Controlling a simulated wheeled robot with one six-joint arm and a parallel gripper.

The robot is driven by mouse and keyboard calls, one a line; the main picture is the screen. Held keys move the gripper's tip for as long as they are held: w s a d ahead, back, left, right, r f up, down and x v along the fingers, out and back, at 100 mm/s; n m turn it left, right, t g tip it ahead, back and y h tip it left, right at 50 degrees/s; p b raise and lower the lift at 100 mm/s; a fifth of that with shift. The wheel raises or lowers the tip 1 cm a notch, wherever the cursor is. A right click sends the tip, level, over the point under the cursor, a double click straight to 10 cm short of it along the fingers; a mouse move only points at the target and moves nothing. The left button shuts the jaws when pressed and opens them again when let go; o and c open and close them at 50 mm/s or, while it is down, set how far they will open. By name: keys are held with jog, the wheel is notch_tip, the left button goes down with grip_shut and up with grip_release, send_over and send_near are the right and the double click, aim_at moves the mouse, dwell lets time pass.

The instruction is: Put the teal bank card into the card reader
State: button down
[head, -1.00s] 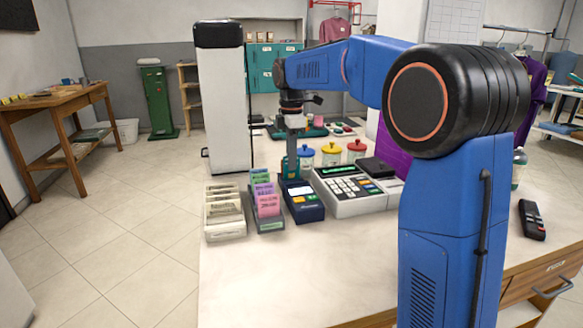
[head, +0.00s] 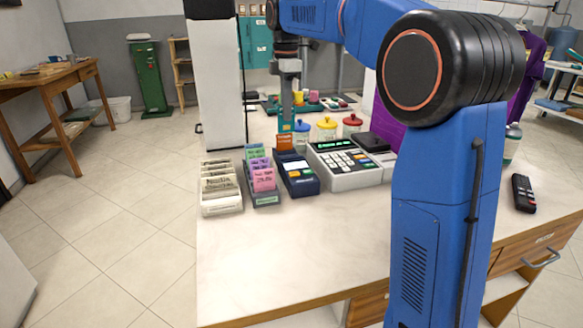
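The dark blue card reader (head: 299,181) stands on the counter, with a pale screen and keys on its top. My gripper (head: 286,118) points down above and behind the reader's far end, apart from it. A small teal piece (head: 284,127) shows at its fingertips. It is too small to tell whether this is the teal bank card or part of the fingers. An orange piece (head: 285,142) shows just below it, near the reader's far end. Whether the fingers are open or shut is too small to see.
A cash register (head: 346,167) stands right of the reader. A rack of coloured tickets (head: 262,180) and a pale ticket box (head: 220,192) stand left. Jars with blue, yellow (head: 326,122) and red lids stand behind. The near counter (head: 285,255) is clear; a remote (head: 523,193) lies right.

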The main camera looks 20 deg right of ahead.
jog(key=s+r, duration=0.2)
jog(key=s, duration=0.4)
notch_tip(320, 180, down, 8)
jog(key=shift+w, duration=0.25)
dwell(0.5)
jog(key=shift+f, duration=1.4)
dwell(1.4)
jog(key=c, duration=1.9)
grip_release()
jog(key=shift+c, duration=0.2)
jog(key=shift+r, duration=0.1)
jog(key=shift+r, duration=3.4)
